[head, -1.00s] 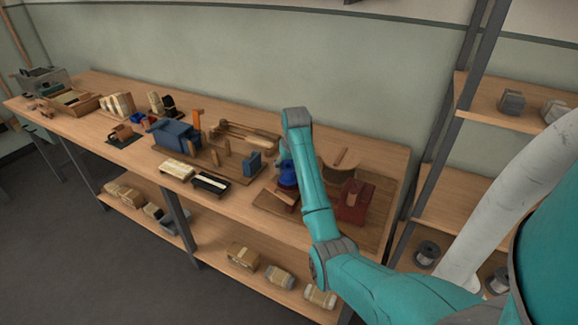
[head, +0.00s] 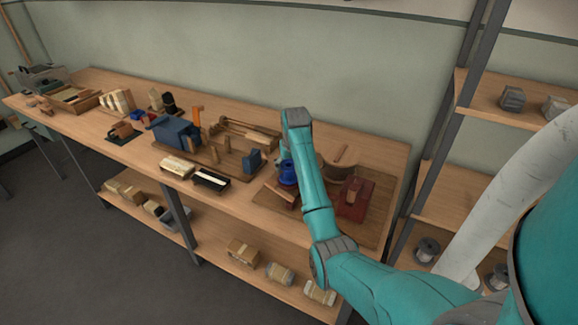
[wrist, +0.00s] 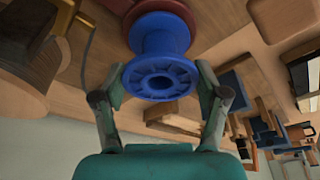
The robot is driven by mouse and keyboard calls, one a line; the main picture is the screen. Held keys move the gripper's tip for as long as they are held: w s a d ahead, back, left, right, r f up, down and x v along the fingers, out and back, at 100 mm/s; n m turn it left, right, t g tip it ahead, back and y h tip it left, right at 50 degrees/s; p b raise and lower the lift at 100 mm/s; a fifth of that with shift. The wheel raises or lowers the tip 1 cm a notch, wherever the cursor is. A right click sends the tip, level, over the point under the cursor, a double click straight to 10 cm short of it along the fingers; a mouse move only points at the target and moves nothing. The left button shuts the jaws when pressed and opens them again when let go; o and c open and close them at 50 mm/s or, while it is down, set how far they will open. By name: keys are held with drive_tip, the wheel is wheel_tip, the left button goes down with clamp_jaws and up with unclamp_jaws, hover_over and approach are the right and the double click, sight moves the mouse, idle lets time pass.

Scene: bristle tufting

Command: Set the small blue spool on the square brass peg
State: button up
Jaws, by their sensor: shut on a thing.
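A blue spool (wrist: 160,75) with a round flange and a central hole faces the wrist camera. My gripper (wrist: 162,88) is shut on it, with one finger at each side of the near flange. A dark red round piece (wrist: 165,12) lies directly beyond the spool; I cannot tell whether they touch. In the head view, the blue spool (head: 287,173) shows just left of my arm's end, over the right part of the bench. My fingers are mostly hidden there.
A dark red block (head: 355,200) stands right of my arm on a brown board (head: 372,228). A curved wooden piece (head: 342,157) is behind it. Left are a small blue block (head: 253,160), wooden posts (head: 227,145) and a black tray (head: 211,180). A shelf rack stands at right.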

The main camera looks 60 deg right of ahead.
drive_tip(key=shift+f, duration=0.25)
drive_tip(key=o, duration=1.2)
drive_tip(key=shift+r, duration=0.1)
drive_tip(key=v, duration=0.7)
drive_tip(key=shift+s+r, duration=0.1)
drive_tip(key=shift+r, duration=0.05)
